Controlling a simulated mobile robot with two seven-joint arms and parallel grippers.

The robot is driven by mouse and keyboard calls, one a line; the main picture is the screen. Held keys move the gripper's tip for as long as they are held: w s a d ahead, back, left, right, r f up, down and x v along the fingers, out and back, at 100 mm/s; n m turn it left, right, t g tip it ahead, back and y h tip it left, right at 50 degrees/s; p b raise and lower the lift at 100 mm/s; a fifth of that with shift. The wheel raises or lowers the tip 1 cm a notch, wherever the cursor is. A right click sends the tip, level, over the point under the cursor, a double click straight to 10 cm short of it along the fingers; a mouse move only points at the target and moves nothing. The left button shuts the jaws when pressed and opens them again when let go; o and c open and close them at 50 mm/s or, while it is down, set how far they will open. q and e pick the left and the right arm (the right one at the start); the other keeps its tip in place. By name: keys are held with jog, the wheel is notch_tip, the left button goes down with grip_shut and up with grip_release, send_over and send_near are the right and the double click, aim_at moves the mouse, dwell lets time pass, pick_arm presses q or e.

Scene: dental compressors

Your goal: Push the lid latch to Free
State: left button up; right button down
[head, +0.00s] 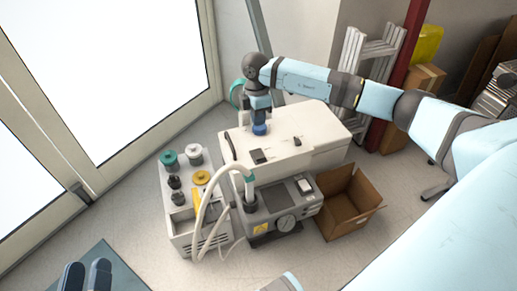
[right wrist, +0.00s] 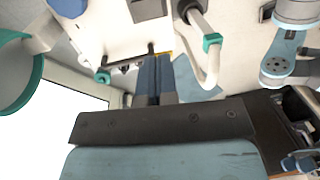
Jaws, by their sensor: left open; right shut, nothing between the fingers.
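The white compressor housing with its lid (head: 285,130) stands in the middle of the head view. Small dark fittings sit on the lid: a long bar (head: 229,146), a square piece (head: 259,157) and a small block (head: 297,141). I cannot tell which one is the latch, nor read any Free mark. My left gripper (head: 86,275) is open at the bottom left, away from the compressor.
An open cardboard box (head: 350,205) is at right. A stepladder (head: 362,60) leans behind. Floor at front is clear.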

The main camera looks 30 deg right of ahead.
jog(key=b, duration=0.2)
send_near(260, 157)
jog(key=f+b, duration=0.1)
jog(key=f, duration=0.1)
jog(key=f+b, duration=0.1)
jog(key=f, duration=0.2)
jog(key=s+f+b, duration=0.1)
jog(key=f, duration=0.1)
jog(key=shift+a+f, duration=0.15)
jog(key=shift+f, duration=0.1)
pick_arm(q)
jog(key=f, duration=0.1)
jog(key=d+f+g, duration=0.1)
jog(key=f, duration=0.1)
jog(key=shift+f+m+h, duration=0.15)
jog(key=shift+m+h, duration=0.15)
jog(key=shift+h, duration=0.1)
pick_arm(e)
jog(key=shift+s+p, duration=0.15)
jog(key=shift+p, duration=0.4)
jog(key=shift+f+b, duration=0.1)
jog(key=shift+b, duration=0.25)
pick_arm(q)
jog(key=shift+r, duration=0.45)
jog(key=shift+r, duration=0.25)
pick_arm(e)
jog(key=shift+w+r, duration=0.35)
jog(key=shift+w, duration=0.4)
